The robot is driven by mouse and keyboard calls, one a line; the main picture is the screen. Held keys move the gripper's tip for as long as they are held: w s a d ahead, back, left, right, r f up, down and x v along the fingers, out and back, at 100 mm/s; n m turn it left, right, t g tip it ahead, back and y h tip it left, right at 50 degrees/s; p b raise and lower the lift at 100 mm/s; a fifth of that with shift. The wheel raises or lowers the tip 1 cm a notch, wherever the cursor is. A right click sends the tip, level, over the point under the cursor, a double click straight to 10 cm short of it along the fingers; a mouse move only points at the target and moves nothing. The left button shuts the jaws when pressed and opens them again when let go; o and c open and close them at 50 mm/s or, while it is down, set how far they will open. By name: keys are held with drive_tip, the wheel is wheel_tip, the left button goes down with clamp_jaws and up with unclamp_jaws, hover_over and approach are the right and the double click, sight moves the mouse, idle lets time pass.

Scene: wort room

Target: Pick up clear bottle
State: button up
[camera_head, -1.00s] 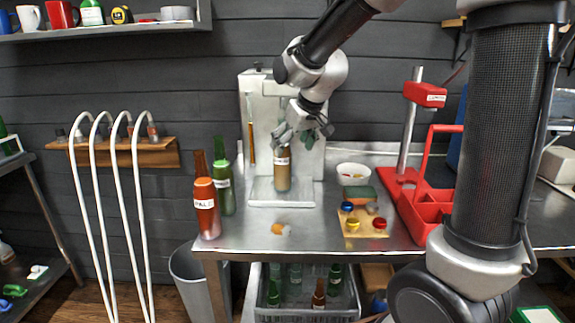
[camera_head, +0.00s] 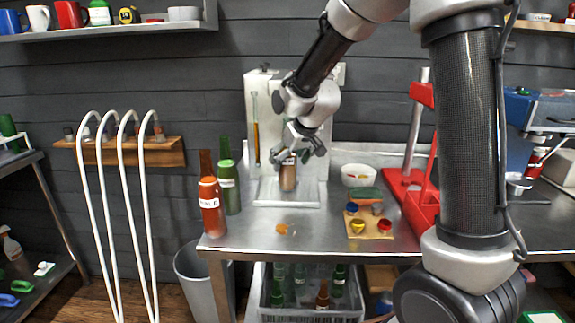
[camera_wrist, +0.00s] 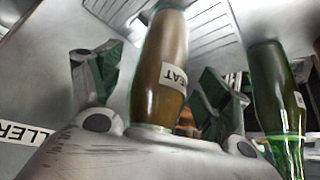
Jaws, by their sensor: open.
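A bottle with a brown-amber body (camera_head: 288,178) stands upright on the white filler stand's base (camera_head: 270,195). Clear glass with amber contents is possible, but I cannot tell for sure. My gripper (camera_head: 298,155) is open at the bottle's upper part and hides its neck. In the wrist view, the bottle (camera_wrist: 165,60) lies between the two open green-padded fingers, with label letters "EAT" showing. Whether either finger touches it I cannot tell.
A red-brown bottle (camera_head: 212,208) and a green bottle (camera_head: 229,185) stand left of the filler. A crate of bottles (camera_head: 270,300) sits below.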

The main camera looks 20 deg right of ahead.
drive_tip(key=shift+c, duration=0.2)
drive_tip(key=c, duration=1.3)
drive_tip(key=shift+c, duration=0.9)
drive_tip(key=shift+r, duration=0.15)
